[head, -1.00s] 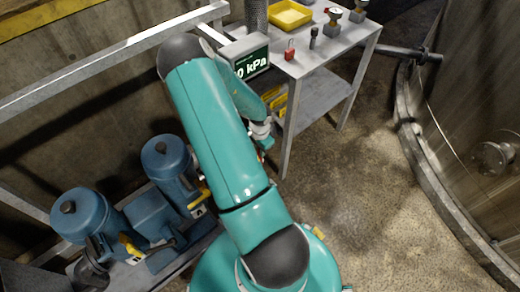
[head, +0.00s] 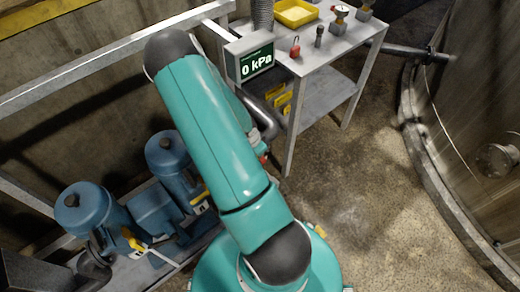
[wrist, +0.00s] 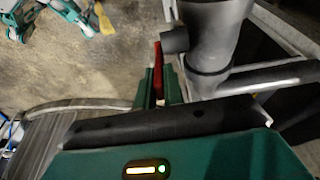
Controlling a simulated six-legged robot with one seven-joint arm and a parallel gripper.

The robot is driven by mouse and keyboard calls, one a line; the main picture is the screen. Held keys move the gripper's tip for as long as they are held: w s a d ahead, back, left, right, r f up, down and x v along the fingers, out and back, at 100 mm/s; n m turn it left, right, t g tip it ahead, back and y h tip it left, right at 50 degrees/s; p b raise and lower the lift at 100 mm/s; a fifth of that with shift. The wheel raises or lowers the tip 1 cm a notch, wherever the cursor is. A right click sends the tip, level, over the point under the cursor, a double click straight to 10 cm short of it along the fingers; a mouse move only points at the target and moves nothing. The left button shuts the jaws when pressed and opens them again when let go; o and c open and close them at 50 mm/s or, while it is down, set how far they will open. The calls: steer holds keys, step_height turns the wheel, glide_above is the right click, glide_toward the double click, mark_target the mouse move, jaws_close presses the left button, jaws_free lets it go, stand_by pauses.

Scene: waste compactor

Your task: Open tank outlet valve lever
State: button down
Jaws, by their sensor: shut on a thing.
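The red valve lever (wrist: 157,68) is seen nearly edge-on in the wrist view, beside a thick grey pipe (wrist: 217,35) with a short round stub pointing at it. My gripper (wrist: 159,90) has its green fingers on either side of the lever and is shut on it. The lower part of the lever is hidden between the fingers. In the head view my arm hides the gripper and most of the valve. A small red bit (head: 264,158), perhaps the lever, shows at the arm's right edge.
A display (head: 256,65) reads 0 kPa beside a metal table (head: 345,48) holding a yellow tray (head: 296,13) and small valves. Blue pumps (head: 82,208) stand at left. A large round tank (head: 485,110) is at right. The floor between is clear.

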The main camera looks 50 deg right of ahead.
steer(key=c, duration=1.5)
jaws_free()
steer(key=v, duration=1.3)
steer(key=shift+r, duration=0.4)
steer(key=shift+a, duration=0.1)
